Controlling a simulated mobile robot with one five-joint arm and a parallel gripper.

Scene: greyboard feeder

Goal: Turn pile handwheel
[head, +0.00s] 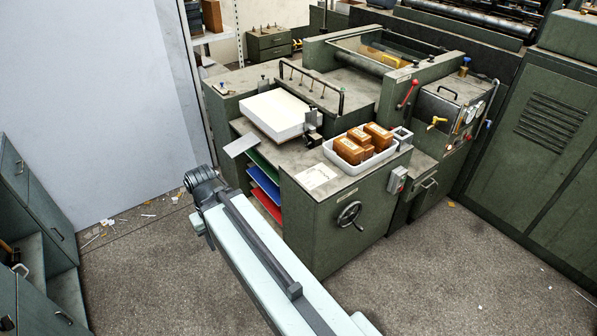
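The pile handwheel (349,214) is a small dark wheel with a crank knob. It is mounted on the front face of the green feeder cabinet (318,232), below the cabinet top. A white stack of sheets (270,115) lies on the feeder's top, up and left of the wheel. My pale arm link runs from the bottom of the view up and left, ending in a dark joint left of the cabinet. The wheel is clear of the arm in this view. I see no gripper fingers.
A white tray (370,166) with brown blocks stands on the cabinet top above the wheel. A grey switch box (397,179) juts from the cabinet's right side. Open shelves with coloured sheets (264,187) are at its left.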

